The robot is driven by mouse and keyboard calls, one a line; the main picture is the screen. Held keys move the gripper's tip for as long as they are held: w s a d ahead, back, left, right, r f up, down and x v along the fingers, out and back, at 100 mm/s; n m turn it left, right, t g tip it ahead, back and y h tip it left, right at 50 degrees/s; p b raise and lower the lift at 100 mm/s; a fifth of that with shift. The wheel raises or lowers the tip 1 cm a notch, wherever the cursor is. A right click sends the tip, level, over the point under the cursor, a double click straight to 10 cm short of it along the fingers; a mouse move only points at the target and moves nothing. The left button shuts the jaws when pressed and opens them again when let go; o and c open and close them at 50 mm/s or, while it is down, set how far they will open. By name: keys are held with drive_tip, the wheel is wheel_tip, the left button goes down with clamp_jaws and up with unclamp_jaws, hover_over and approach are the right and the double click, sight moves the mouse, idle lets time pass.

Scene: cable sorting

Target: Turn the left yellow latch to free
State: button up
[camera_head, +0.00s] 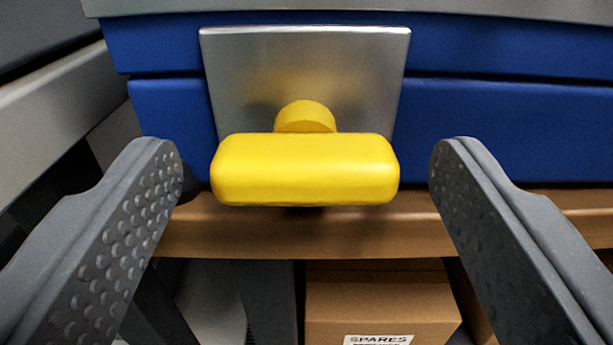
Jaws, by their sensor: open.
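A yellow latch (305,170) is in the middle of the head camera view. Its handle is a rounded bar lying horizontally. A short yellow round stem behind it joins a metal plate (365,75) on a blue front. My gripper (305,168) is open, with one grey dimpled finger on each side of the handle. There is a visible gap between each finger and the ends of the handle, so neither appears to touch it. Only one latch is in view.
The blue front (500,125) spans the view behind the latch, above a brown ledge (330,232). A cardboard box (375,300) labelled SPARES stands below. Grey frame parts (50,115) are at the left. The space between the fingers holds only the latch.

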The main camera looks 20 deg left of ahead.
drive_tip(key=c, duration=1)
drive_tip(key=shift+n, duration=0.3)
drive_tip(key=n+b, duration=0.4)
drive_tip(key=shift+f, duration=0.25)
drive_tip(key=n+b, duration=0.5)
drive_tip(key=shift+s+f, duration=0.1)
drive_tip(key=shift+o, duration=0.2)
drive_tip(key=n+b, duration=0.4)
drive_tip(key=shift+a, duration=0.1)
drive_tip(key=shift+n+b, duration=1.65)
drive_tip(key=shift+n, duration=0.45)
drive_tip(key=shift+c, duration=0.2)
drive_tip(key=shift+o, duration=0.2)
drive_tip(key=shift+c, duration=0.2)
